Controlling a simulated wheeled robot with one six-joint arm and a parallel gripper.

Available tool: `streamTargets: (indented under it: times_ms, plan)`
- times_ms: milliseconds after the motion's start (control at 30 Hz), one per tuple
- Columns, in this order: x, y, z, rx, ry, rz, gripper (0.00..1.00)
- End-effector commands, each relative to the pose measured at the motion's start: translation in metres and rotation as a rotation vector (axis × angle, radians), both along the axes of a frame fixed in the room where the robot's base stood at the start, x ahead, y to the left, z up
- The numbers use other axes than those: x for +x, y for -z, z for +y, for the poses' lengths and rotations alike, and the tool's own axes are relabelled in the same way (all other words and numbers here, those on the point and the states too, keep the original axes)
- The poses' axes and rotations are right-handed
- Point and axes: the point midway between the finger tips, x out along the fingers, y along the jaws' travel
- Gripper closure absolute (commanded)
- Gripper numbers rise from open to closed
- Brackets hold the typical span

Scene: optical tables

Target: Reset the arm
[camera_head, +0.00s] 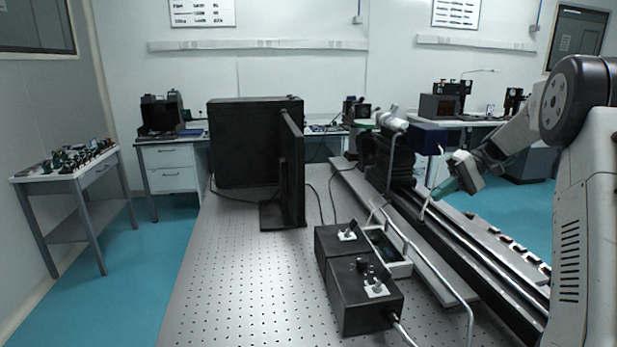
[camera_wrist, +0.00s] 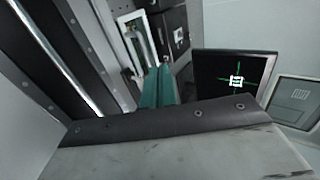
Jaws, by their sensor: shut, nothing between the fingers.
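My gripper (camera_head: 441,190) is at the right of the head view, at the end of my arm, above the long dark rail (camera_head: 470,245) on the optical table. Its teal fingers point down and to the left. In the wrist view the two teal fingers (camera_wrist: 158,86) lie side by side, closed, with nothing held between them. The black control boxes (camera_head: 365,290) stand on the table left of the gripper, apart from it.
The perforated optical table (camera_head: 235,275) has free room at front left. A black upright panel (camera_head: 291,170) stands behind. A screen with a green cross (camera_wrist: 236,80) shows in the wrist view. Cables and a bent metal tube (camera_head: 455,290) run near the rail. A side table (camera_head: 75,175) stands left.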

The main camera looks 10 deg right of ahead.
Motion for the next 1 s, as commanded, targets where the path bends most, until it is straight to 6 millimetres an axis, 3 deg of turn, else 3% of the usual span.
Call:
streamTargets:
  times_ms: [67,133,200,267,600,1000]
  plan:
    - [0.001,0.002,-0.002,-0.014,0.028,0.024,1.0]
    - [-0.004,0.018,-0.003,-0.045,0.064,0.089,1.0]
    - [-0.019,0.036,-0.002,-0.082,0.101,0.172,1.0]
    - [-0.037,0.039,0.007,-0.137,0.128,0.234,1.0]
    - [-0.13,0.019,0.077,-0.432,0.166,0.359,1.0]
    - [-0.257,0.0,0.15,-0.753,0.154,0.267,1.0]
